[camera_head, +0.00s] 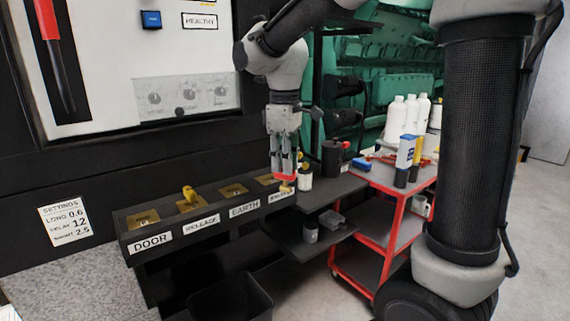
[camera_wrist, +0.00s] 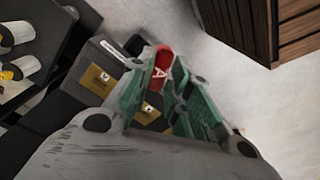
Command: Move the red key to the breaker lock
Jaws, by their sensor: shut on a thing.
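My gripper (camera_head: 285,165) points down over the right end of the key-lock row and is shut on the red key (camera_head: 284,178). In the wrist view the red key (camera_wrist: 160,62), marked with an A, sits between the green finger pads of my gripper (camera_wrist: 163,85). The breaker lock (camera_head: 266,180) is the brass plate at the right end, its label partly hidden. The key is beside or above this plate; I cannot tell whether it touches. A brass plate (camera_wrist: 147,113) shows between the fingers.
Locks labelled DOOR (camera_head: 144,220), RELEASE with a yellow key (camera_head: 190,193), and EARTH (camera_head: 233,190) lie to the left. A dark shelf (camera_head: 345,187) and a red cart (camera_head: 388,215) with bottles stand to the right. A black bin (camera_head: 232,298) stands below.

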